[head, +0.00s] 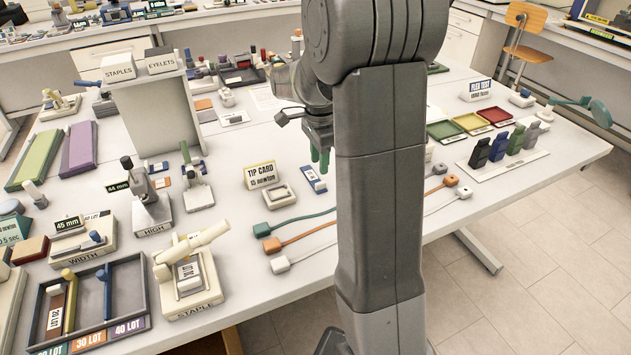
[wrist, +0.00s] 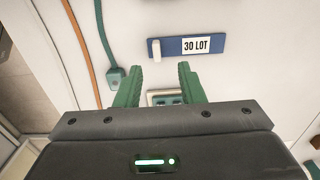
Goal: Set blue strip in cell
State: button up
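The blue strip (wrist: 184,47) lies flat on the white table, with a white "30 LOT" label and a pale peg at its left end in the wrist view. In the head view the blue strip (head: 308,174) lies right of the tip card stand. My gripper (wrist: 158,75) is open and empty, its green fingers apart, with the strip beyond the fingertips. In the head view my gripper (head: 319,158) hangs over the table near the strip. The dark tray (head: 141,287) at lower left has cells with labels 20, 30 and 40 LOT; a brown strip stands in its left part.
The tip card stand (head: 260,176) and a pale block (head: 279,196) are left of the strip. Green, orange and white cords (head: 320,230) lie in front. A stapler (head: 187,275) stands beside the tray. My arm hides part of the table.

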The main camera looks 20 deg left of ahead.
aim_at(321, 183)
jog(key=shift+s+d+f+p, duration=0.1)
jog(key=shift+f+p, duration=0.1)
jog(key=shift+f, duration=1.4)
jog(key=shift+d+f+p, duration=0.1)
jog(key=shift+f+p, duration=0.05)
jog(key=shift+f, duration=1.4)
jog(key=shift+c, duration=0.2)
grip_shut()
